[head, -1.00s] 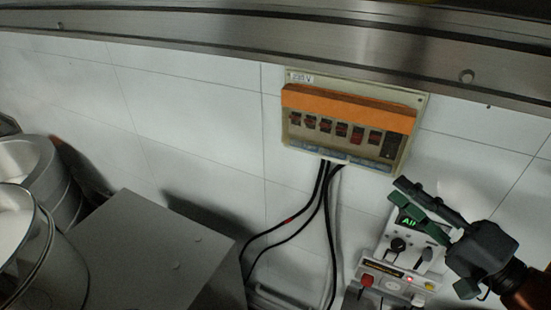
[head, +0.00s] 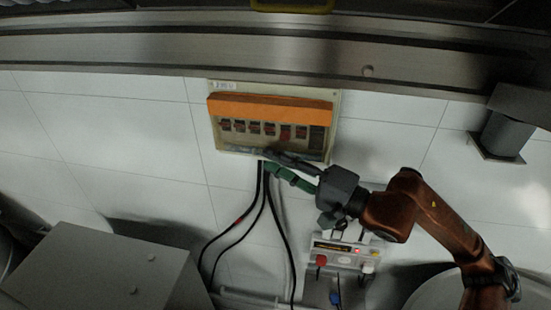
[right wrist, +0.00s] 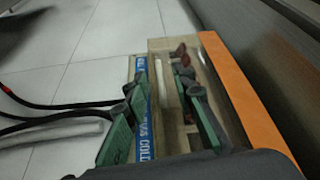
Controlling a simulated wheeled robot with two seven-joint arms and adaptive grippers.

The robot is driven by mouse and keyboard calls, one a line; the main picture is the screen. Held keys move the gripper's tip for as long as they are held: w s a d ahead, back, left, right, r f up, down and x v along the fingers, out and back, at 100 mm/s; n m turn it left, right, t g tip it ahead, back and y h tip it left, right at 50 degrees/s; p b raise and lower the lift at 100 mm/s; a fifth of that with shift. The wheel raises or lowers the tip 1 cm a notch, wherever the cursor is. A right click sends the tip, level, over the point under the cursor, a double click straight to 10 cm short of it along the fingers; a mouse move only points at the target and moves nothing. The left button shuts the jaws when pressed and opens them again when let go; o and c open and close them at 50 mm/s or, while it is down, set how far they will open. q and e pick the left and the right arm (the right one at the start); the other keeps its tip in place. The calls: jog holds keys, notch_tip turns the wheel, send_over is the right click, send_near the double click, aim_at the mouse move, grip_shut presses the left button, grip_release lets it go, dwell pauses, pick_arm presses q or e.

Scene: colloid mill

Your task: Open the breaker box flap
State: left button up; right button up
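The breaker box (head: 333,110) is on the tiled wall in the head view, with an orange band (head: 270,107) across its upper front. A row of dark and reddish switches (head: 262,128) shows below the band. I cannot tell a clear flap apart from the box front. My right gripper (head: 267,161) is at the box's lower edge, its fingers pointing left. In the right wrist view, its two green-padded fingers (right wrist: 157,85) are apart, with the blue-labelled lower strip (right wrist: 141,95) between them. One finger overlaps the box front; contact is unclear. My left gripper is out of view.
Black cables (head: 263,205) hang below the box. A control panel (head: 340,252) with knobs is below my right gripper. A steel ledge (head: 200,58) runs above the box. A grey cabinet (head: 100,272) stands at lower left.

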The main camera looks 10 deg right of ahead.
grip_shut()
dwell(0.3)
dwell(0.5)
